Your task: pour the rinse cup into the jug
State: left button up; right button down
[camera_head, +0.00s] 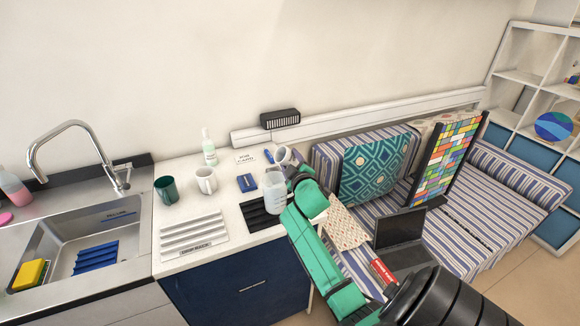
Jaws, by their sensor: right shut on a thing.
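My right gripper (294,166) is at the right end of the white counter, with its green arm coming in from the lower right. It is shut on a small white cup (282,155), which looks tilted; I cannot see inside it. A translucent jug (274,193) stands just below the cup in the picture, at the dark slatted tray (254,214). The gripper and arm are close to the jug's right side and hide part of the area there. I cannot tell whether the cup is directly over the jug's mouth. My left gripper is not in view.
A green mug (166,189), a white mug (206,181), a blue block (247,182) and a pump bottle (209,149) stand on the counter. A white slatted rack (193,236) lies in front. A sink (65,236) is left; a striped sofa (480,215) is right.

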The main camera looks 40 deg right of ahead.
jog(key=shift+s+f+n+b, duration=0.1)
jog(key=shift+f+n+b, duration=0.05)
jog(key=shift+n+b, duration=0.4)
jog(key=n, duration=0.1)
jog(key=r+n+b, duration=0.1)
jog(key=n, duration=0.1)
jog(key=shift+a+r+n+h, duration=0.15)
jog(key=shift+a+n+h, duration=0.1)
jog(key=shift+h, duration=0.15)
jog(key=shift+r+n+b, duration=0.35)
jog(key=shift+n, duration=0.35)
jog(key=shift+w+a+r+n+t+h, duration=0.15)
jog(key=shift+a+r+n+t, duration=0.15)
jog(key=shift+r+n, duration=0.45)
jog(key=shift+w+a+r+n+t+h, duration=0.15)
jog(key=shift+r+n+t, duration=0.25)
jog(key=shift+n, duration=0.65)
jog(key=shift+f, duration=0.15)
